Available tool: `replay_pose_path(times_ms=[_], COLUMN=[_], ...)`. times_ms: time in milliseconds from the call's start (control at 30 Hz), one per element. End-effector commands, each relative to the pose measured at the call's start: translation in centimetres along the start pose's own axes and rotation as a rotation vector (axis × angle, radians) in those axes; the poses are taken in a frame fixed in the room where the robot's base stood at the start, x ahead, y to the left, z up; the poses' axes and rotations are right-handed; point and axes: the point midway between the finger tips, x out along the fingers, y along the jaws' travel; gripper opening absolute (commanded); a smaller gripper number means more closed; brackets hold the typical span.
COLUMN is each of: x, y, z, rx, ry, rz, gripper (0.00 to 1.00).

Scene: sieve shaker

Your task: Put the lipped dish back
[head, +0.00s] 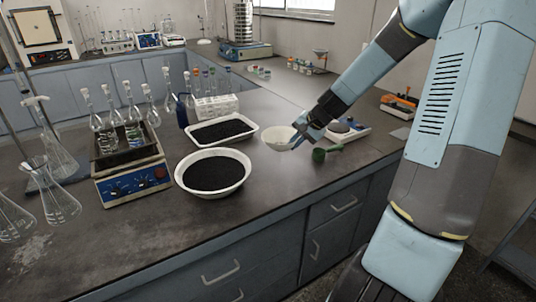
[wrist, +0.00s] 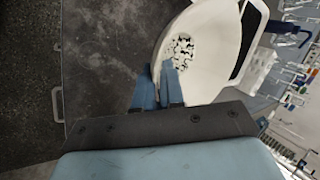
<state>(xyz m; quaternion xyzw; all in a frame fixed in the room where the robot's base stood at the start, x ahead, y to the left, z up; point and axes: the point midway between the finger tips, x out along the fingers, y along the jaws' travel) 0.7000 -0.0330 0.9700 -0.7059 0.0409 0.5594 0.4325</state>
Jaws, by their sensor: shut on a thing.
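The lipped dish (head: 276,138) is small, white and round, near the middle of the head view. My gripper (head: 298,142) is shut on its near right rim. In the wrist view the dish (wrist: 206,72) fills the upper middle, with a few black grains on its inner floor, and my gripper's fingertips (wrist: 158,84) pinch its edge. The dish looks roughly level. I cannot tell whether its underside touches the counter.
A white rectangular tray (head: 251,132) of black grains lies left of the dish, with a wide white bowl (head: 182,182) of black grains nearer. A sieve stack (head: 243,22) stands at the back.

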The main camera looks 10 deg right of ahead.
Motion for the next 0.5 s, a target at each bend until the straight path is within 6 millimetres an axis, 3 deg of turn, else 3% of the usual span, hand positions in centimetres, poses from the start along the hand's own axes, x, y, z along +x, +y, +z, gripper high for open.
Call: replay_pose_path(times_ms=[233,500], x=[0.2,3.4], y=[0.3,-1.0], z=[-1.2,-3.9], rx=[0.012,0.017], ry=[0.009,0.01], rz=[-0.001,-0.001], gripper=[0.0,0.0])
